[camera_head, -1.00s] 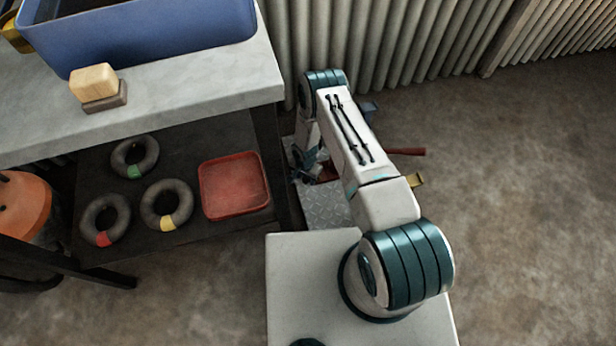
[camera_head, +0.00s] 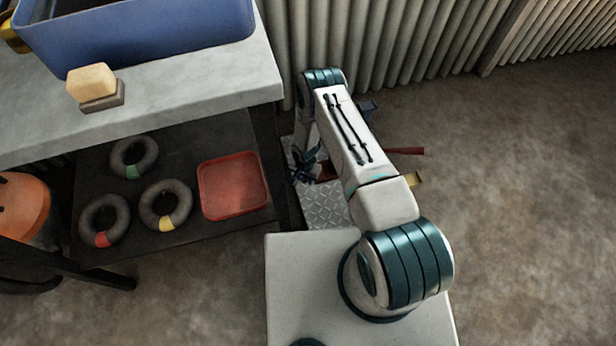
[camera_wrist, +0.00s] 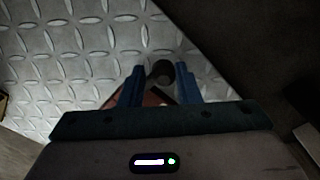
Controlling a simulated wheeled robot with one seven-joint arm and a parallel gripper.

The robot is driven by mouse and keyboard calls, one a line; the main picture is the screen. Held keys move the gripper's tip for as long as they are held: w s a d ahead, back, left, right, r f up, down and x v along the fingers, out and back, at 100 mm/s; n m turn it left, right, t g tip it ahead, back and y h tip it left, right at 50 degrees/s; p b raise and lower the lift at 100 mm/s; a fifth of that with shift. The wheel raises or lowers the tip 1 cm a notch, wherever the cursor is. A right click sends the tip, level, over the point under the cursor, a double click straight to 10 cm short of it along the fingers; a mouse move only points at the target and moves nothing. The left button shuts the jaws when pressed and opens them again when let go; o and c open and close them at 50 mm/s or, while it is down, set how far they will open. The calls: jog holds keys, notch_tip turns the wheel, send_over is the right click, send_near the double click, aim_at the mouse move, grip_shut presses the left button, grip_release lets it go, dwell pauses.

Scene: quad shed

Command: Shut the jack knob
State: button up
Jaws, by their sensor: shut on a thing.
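The jack knob (camera_wrist: 161,72) is a dark round piece between the two blue fingers of my gripper (camera_wrist: 158,76) in the wrist view. My gripper is shut on it. Part of the red jack body (camera_wrist: 152,98) shows below and behind the fingers. In the head view my gripper (camera_head: 306,172) is low by the metal plate, beside a small red part of the jack (camera_head: 325,171). My arm hides most of the jack and the knob there. A red bar (camera_head: 406,151) sticks out to the right of my arm.
A diamond-patterned metal plate (camera_head: 322,207) lies under the jack. The bench (camera_head: 200,112) and its dark lower shelf, with a red tray (camera_head: 232,186) and several rings, stand close on the left. The corrugated wall (camera_head: 400,40) is behind. The floor at right is clear.

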jog(key=shift+w+a+r+n, duration=0.1)
jog(key=shift+a+r+n, duration=0.05)
jog(key=shift+n, duration=0.25)
jog(key=shift+d, duration=0.25)
jog(key=shift+c, duration=0.2)
dwell(0.7)
jog(key=o, duration=0.9)
jog(key=shift+s, duration=0.2)
jog(key=shift+r, duration=0.25)
notch_tip(320, 180, up, 13)
jog(key=p, duration=0.4)
jog(key=shift+r, duration=0.1)
